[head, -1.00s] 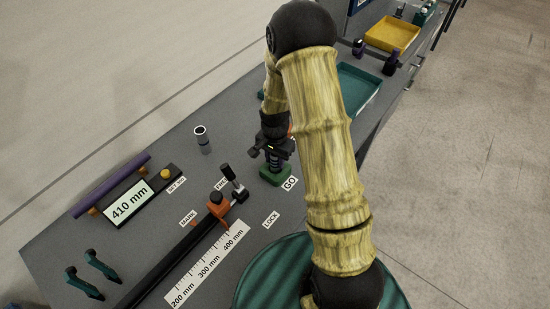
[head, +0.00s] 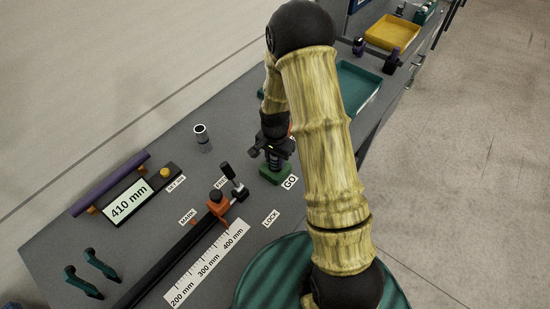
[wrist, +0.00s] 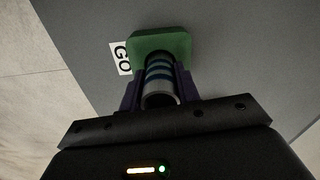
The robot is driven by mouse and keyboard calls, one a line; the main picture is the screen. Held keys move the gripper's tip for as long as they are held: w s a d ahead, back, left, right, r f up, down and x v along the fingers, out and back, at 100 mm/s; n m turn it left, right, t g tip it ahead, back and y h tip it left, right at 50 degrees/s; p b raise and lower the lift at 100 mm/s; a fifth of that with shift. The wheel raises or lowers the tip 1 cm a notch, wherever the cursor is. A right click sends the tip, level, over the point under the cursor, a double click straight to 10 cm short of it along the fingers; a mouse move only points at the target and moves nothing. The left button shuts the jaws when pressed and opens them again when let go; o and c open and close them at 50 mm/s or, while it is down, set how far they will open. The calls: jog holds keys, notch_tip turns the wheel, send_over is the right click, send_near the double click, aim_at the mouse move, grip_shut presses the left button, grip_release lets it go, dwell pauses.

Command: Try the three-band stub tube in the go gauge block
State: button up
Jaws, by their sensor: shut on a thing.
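The go gauge block (head: 267,178) is green and stands on the bench beside the GO label. The wrist view also shows the block (wrist: 176,42), just past the fingertips. My gripper (wrist: 159,88) has its purple fingers shut on the three-band stub tube (wrist: 161,84), a grey tube with blue bands. The tube is lined up with the block and its far end meets the block in the wrist view. How deep it sits is hidden. In the head view my gripper (head: 272,157) is right above the block, with my arm partly covering the area.
Another short grey tube (head: 203,139) stands upright to the left. The clamp (head: 217,203) and ruler (head: 208,264) lie in front, with a 410 mm display (head: 129,202) at left. A teal tray (head: 360,85) and a yellow tray (head: 393,34) are behind.

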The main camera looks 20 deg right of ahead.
jog(key=shift+r+p, duration=1.6)
jog(key=shift+r, duration=0.6)
jog(key=shift+r+p, duration=2.25)
jog(key=shift+r, duration=0.75)
